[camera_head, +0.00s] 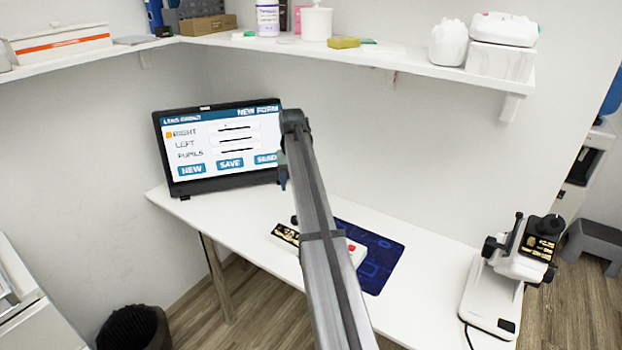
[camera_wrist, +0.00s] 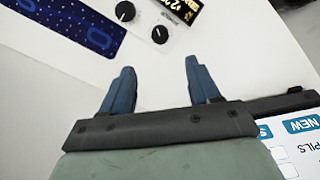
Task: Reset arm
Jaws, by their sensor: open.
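My arm reaches up from the bottom middle of the head view and bends down at its far end. My gripper (camera_head: 282,178) hangs in front of the right edge of the monitor there. In the wrist view its two blue fingers (camera_wrist: 161,75) are spread apart, with nothing between them. The monitor (camera_head: 222,150) shows a form with RIGHT, LEFT and PUPILS rows and NEW, SAVE and SEND buttons. A corner of its screen shows in the wrist view (camera_wrist: 300,140).
A control box with black knobs (camera_wrist: 142,25) and a dark blue mat (camera_head: 385,254) lie on the white desk (camera_head: 425,290), partly behind my arm. A white optical instrument (camera_head: 515,262) stands at the desk's right end. A loaded shelf (camera_head: 400,62) runs above.

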